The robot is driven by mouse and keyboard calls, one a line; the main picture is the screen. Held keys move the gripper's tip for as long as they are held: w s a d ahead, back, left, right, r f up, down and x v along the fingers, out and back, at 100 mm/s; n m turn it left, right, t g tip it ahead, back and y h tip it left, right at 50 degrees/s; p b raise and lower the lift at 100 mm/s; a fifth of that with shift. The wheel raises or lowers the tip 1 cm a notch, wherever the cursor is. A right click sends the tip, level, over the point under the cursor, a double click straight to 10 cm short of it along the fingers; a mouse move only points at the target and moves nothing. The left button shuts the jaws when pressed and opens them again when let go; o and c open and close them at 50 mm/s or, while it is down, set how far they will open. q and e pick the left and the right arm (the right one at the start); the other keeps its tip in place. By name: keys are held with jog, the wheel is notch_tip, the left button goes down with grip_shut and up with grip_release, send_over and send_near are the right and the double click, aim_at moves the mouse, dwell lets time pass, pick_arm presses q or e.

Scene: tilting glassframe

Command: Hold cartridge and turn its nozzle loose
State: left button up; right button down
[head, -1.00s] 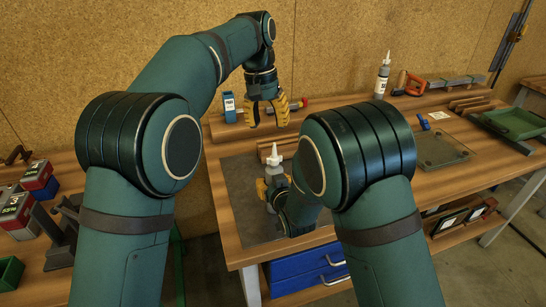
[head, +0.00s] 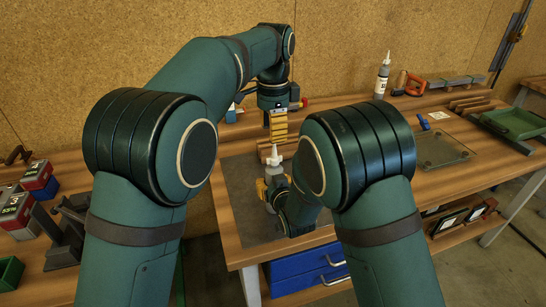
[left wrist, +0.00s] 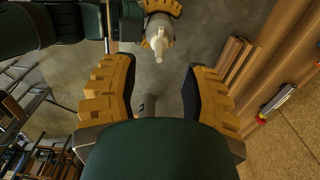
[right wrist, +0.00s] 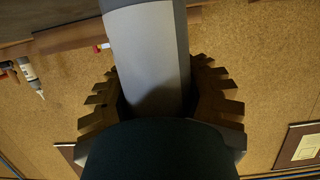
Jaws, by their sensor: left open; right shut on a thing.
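The cartridge is a grey cylinder (right wrist: 152,60) between the fingers of my right gripper (right wrist: 160,100), which is shut on it. In the head view the right gripper (head: 270,188) holds it low over the grey mat. Its pale, tapered nozzle (head: 274,156) points up. My left gripper (head: 278,140) is open and empty, just above and behind the nozzle in the head view. In the left wrist view the nozzle (left wrist: 159,42) is ahead of the open fingers (left wrist: 160,95), not between them. The lower part of the cartridge is mostly hidden.
A grey mat (head: 238,190) lies under the cartridge. Wooden strips (left wrist: 230,75) lie beside it. A second nozzled bottle (head: 382,78) stands at the back. A green tray (head: 515,122) is at the right, and boxes (head: 38,178) are at the left.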

aim_at(273, 157)
pick_arm(q)
notch_tip(273, 157, down, 9)
jog(key=shift+r, duration=0.2)
dwell(0.3)
grip_shut()
